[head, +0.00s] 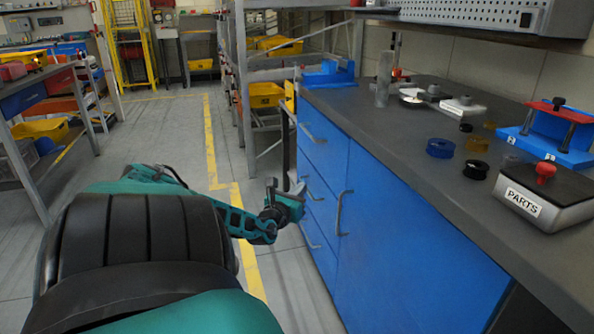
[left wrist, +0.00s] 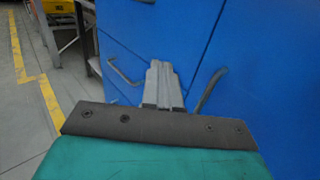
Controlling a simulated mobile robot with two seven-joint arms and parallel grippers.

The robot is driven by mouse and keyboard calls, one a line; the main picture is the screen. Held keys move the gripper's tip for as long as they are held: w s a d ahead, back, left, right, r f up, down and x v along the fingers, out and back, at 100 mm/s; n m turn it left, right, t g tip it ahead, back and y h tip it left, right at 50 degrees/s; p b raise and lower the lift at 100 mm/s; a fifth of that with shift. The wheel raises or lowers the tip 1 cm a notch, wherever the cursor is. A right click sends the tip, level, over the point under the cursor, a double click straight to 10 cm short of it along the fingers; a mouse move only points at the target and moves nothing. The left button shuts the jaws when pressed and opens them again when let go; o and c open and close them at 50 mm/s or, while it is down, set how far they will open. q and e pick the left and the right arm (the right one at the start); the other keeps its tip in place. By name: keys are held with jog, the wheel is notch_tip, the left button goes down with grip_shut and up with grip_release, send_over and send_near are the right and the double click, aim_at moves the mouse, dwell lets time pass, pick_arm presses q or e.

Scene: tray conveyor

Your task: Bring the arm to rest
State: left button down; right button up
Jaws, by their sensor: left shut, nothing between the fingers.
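My left arm (head: 243,222) reaches forward from the lower left in the head view, low beside the blue cabinet. Its gripper (head: 298,188) is in front of the cabinet's drawer fronts, below the worktop. In the left wrist view the gripper's grey fingers (left wrist: 160,68) lie together, shut and empty, pointing toward the blue cabinet front. I cannot tell how far the fingertips are from the cabinet. My right gripper is not in view.
The blue cabinet (head: 385,240) with metal handles stands at right. Its dark worktop (head: 400,121) bears a PARTS box (head: 545,195), several rings and blue fixtures. A metal shelf rack (head: 240,100) stands behind. Open floor with a yellow line (head: 212,150) lies left of the cabinet.

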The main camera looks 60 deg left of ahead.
pick_arm(q)
jog(key=shift+s, duration=0.3)
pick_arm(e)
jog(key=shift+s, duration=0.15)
